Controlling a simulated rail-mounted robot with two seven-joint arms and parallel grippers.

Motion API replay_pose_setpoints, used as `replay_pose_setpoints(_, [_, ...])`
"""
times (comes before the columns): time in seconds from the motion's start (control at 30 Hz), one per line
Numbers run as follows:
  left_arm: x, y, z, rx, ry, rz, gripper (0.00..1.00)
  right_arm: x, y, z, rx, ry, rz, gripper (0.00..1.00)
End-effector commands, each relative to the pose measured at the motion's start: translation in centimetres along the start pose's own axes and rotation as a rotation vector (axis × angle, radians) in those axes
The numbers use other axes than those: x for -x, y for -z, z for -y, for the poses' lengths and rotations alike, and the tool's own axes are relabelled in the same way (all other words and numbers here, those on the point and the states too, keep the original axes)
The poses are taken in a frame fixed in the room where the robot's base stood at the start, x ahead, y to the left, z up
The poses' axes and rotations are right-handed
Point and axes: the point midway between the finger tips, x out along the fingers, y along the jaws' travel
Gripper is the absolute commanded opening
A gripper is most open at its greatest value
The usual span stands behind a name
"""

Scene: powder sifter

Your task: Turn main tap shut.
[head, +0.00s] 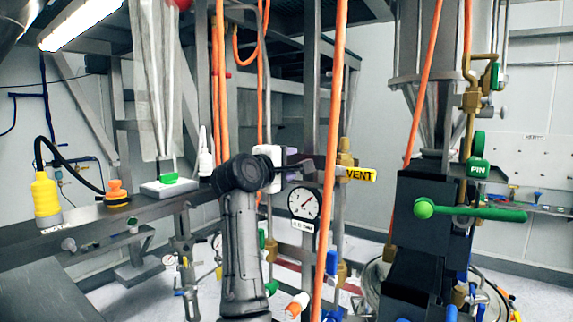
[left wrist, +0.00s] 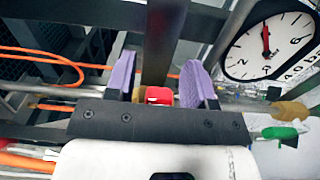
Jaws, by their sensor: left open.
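My left gripper (head: 298,161) is raised in front of the gauge post, left of the yellow lever marked VENT (head: 358,174). In the left wrist view its purple fingers (left wrist: 157,80) are apart. A small red part (left wrist: 158,96) shows between them; I cannot tell whether it touches either finger. No label reading "main" is legible, so I cannot tell which handle is the main tap. A long green lever (head: 470,212) lies about level at right, below a green tag marked PIN (head: 478,169). My right gripper is out of view.
A round white gauge (head: 304,203) is just below the left gripper; it also shows in the left wrist view (left wrist: 268,46). Orange hoses (head: 328,230) hang close by. A yellow bottle (head: 46,195) and an orange knob (head: 117,192) are on the left beam.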

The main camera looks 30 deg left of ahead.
Motion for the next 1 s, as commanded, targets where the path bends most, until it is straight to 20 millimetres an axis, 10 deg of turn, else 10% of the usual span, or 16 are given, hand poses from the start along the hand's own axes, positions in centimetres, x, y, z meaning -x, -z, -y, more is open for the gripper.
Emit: replay_pose_setpoints(1.0, [13.3, 0.0, 0.0, -0.001, -0.002, -0.001, 0.49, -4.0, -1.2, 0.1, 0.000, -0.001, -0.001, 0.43])
